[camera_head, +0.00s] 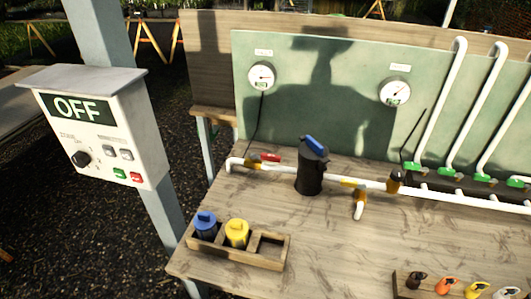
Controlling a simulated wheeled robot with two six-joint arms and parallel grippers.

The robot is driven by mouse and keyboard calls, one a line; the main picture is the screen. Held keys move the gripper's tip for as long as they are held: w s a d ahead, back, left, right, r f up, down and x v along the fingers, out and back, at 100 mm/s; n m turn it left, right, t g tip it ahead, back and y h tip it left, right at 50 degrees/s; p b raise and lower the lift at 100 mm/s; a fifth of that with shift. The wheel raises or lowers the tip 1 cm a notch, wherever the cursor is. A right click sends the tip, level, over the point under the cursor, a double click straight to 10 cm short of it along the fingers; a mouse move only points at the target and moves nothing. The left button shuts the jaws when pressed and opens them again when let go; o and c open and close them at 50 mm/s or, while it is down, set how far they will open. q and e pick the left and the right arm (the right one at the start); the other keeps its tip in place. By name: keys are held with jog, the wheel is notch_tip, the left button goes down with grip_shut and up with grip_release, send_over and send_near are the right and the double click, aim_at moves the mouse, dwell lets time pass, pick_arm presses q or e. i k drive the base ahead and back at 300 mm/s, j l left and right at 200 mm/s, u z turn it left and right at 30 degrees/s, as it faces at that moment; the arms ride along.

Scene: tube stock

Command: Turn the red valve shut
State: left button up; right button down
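The red valve (270,157) sits on the white pipe at the back left of the workbench, left of a black canister. Its red handle looks roughly in line with the pipe, but it is too small to tell exactly. The white pipe (285,170) runs along the bench from a left elbow, past the canister, to the right. Neither of my grippers is in view.
A black canister (311,175) with a blue top handle stands right of the valve. A wooden tray (222,250) holds blue and yellow pieces. A control box (105,140) reading OFF stands left. The bench's front middle is clear.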

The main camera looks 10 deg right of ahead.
aim_at(274, 158)
jog(key=k+l+z, duration=0.5)
jog(key=z, duration=0.25)
jog(key=k+l+z, duration=0.15)
jog(key=l+z, duration=0.2)
jog(key=l, duration=0.2)
